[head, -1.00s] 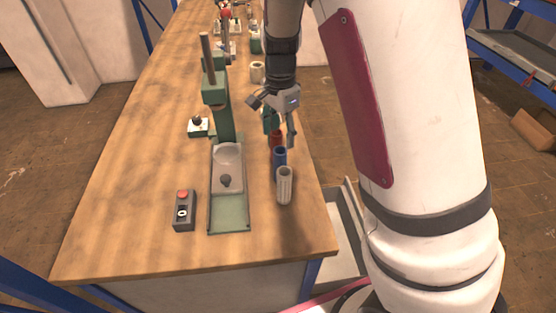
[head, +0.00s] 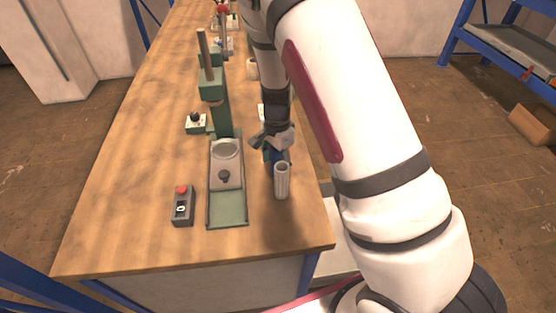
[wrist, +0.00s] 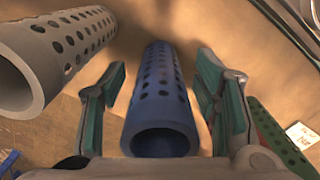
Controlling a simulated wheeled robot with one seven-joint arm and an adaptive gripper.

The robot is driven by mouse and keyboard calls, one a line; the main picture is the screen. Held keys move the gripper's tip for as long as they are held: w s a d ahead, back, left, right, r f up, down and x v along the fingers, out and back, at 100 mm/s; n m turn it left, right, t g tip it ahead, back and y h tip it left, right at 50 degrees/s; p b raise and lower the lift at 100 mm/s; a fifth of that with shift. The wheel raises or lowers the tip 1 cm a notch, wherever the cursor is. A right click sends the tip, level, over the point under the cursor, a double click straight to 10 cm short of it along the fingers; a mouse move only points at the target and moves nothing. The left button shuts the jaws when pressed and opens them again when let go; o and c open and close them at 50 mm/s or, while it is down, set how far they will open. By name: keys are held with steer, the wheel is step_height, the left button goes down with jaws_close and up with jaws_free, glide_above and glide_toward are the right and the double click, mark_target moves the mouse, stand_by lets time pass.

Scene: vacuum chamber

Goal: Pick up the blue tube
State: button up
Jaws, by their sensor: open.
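The blue tube (wrist: 160,105) is a perforated cylinder. In the wrist view it lies between the two open green-padded fingers of my gripper (wrist: 163,100), with a gap visible on each side. In the head view my gripper (head: 275,147) is over the row of tubes, and only a small part of the blue tube (head: 279,158) shows beneath it. A grey perforated tube (head: 282,181) stands upright in front of it; it also shows at the upper left of the wrist view (wrist: 50,55).
A green press (head: 215,85) with a grey and green base (head: 227,208) stands left of the tubes. A black control box with a red button (head: 183,206) sits further left. A green perforated tube (wrist: 280,140) shows right of my fingers.

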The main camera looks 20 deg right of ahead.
steer(key=shift+f, duration=0.25)
steer(key=c, duration=1.1)
steer(key=shift+c, duration=0.2)
steer(key=shift+r, duration=0.2)
